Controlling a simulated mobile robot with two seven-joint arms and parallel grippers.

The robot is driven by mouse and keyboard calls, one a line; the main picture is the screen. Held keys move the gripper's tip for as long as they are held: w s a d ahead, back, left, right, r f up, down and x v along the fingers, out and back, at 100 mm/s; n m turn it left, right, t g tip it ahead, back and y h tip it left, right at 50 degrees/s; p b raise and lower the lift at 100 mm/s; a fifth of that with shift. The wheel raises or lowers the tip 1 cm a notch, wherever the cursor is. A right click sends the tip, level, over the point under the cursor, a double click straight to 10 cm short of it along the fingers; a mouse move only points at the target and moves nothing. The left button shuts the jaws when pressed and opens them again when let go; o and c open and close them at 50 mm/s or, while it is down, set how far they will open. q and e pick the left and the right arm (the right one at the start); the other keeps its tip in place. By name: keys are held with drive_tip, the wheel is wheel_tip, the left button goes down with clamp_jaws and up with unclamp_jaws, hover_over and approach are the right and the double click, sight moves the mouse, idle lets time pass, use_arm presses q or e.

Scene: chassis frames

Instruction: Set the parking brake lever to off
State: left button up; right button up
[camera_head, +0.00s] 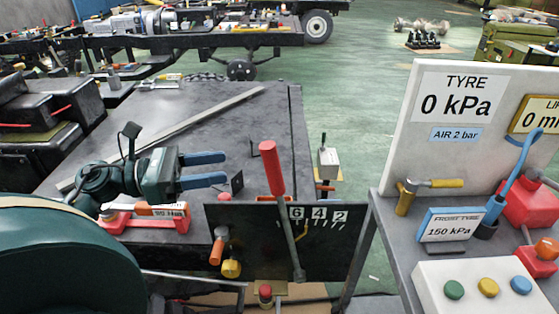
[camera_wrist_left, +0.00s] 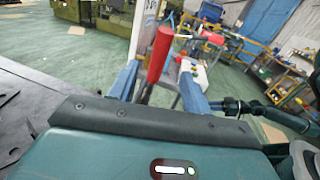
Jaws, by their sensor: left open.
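The lever with a long red grip (camera_head: 271,168) and a metal rod stands in front of a black plate (camera_head: 335,255) marked 6, 4 and 2. It leans to the left, with the rod passing near the 6. No "off" mark is readable. My left gripper (camera_head: 226,168) is open, its two blue fingers pointing right at the red grip, apart from it in the head view. In the left wrist view the red grip (camera_wrist_left: 159,52) shows between the open fingers (camera_wrist_left: 160,82). My right gripper is not in view.
An orange knob (camera_head: 217,250) and a yellow knob (camera_head: 231,268) sit on the plate's left side. A dark table (camera_head: 150,105) with a long metal bar lies behind. At right stands a panel (camera_head: 460,110) reading TYRE 0 kPa, with buttons below.

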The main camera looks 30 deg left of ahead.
sight(275, 159)
use_arm(q)
drive_tip(key=p+x, duration=0.3)
drive_tip(key=x, duration=0.8)
drive_tip(key=shift+w+d+r, duration=0.1)
drive_tip(key=shift+w+d, duration=0.05)
drive_tip(key=shift+d, duration=0.1)
drive_tip(key=shift+w+d, duration=0.4)
drive_tip(key=shift+d, duration=0.15)
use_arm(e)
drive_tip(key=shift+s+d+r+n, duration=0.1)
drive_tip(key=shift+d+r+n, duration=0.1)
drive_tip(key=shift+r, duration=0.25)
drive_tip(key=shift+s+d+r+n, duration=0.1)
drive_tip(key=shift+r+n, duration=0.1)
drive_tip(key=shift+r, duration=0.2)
use_arm(q)
clamp_jaws()
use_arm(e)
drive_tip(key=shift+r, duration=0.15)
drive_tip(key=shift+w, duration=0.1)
